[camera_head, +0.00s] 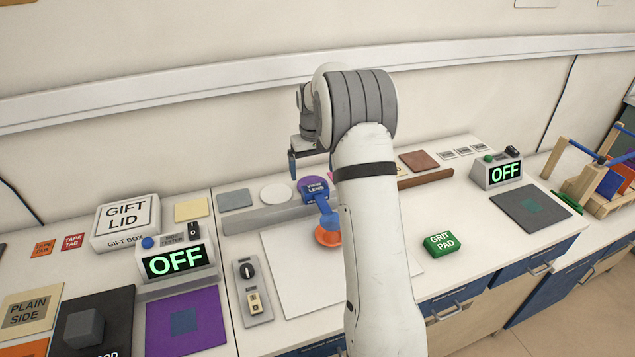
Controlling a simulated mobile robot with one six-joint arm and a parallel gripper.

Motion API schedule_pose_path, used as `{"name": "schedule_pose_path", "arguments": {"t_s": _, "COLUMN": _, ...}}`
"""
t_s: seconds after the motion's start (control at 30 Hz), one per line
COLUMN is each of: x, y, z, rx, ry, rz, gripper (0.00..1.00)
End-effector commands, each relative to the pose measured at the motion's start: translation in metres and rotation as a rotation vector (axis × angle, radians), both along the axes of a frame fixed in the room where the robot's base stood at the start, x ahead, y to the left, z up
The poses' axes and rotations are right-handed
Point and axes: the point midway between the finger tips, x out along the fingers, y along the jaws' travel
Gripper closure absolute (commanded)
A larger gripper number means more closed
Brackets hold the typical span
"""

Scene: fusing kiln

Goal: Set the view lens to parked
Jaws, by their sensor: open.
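The view lens (316,190) stands near the middle of the bench. It has a blue block labelled VIEW LENS and a blue arm that slants down toward the front. An orange round part (327,237) sits at the lower end of that arm, over the white sheet. My gripper (305,162) is above and slightly left of the label, apart from the lens as far as I can see.
A grey rail (262,217) and brown bar (425,179) cross behind the white sheet (285,285). A green GRIT PAD (439,244) lies to the right. A switch panel (252,291) and an OFF display (175,261) stand left. My arm covers part of the bench.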

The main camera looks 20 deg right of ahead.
Motion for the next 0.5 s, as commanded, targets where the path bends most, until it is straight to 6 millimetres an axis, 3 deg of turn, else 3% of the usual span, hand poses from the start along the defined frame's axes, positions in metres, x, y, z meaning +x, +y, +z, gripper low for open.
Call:
{"name": "schedule_pose_path", "arguments": {"t_s": 0.13, "x": 0.014, "y": -0.010, "z": -0.015, "rx": 0.003, "ry": 0.012, "rz": 0.000, "gripper": 0.05}}
{"name": "schedule_pose_path", "arguments": {"t_s": 0.27, "x": 0.016, "y": -0.012, "z": -0.026, "rx": 0.004, "ry": 0.017, "rz": 0.001, "gripper": 0.05}}
{"name": "schedule_pose_path", "arguments": {"t_s": 0.5, "x": 0.016, "y": -0.011, "z": -0.063, "rx": 0.004, "ry": 0.018, "rz": 0.001, "gripper": 0.05}}
